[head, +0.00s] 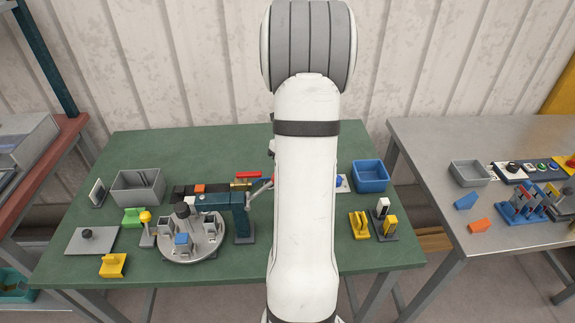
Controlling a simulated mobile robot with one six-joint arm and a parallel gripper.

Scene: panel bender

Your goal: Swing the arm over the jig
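A round grey jig plate (190,255) stands on the green table, left of my white arm. It carries several small grey blocks, and one has a blue piece (183,239) on it. A teal swing arm (222,200) on a teal post (242,220) stands at the plate's right edge. It reaches left towards a dark cylindrical head (183,211) above the back part of the plate. I cannot tell its exact alignment with the blocks. My gripper is not in view; my own arm fills the middle of the picture and hides part of the table.
Left on the green table (150,143) are a grey bin (139,187), a yellow-knobbed post (147,230), a grey plate with a knob (91,240) and a yellow block (113,265). Right are a blue bin (370,176) and yellow parts (359,225). A grey table (420,135) stands further right.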

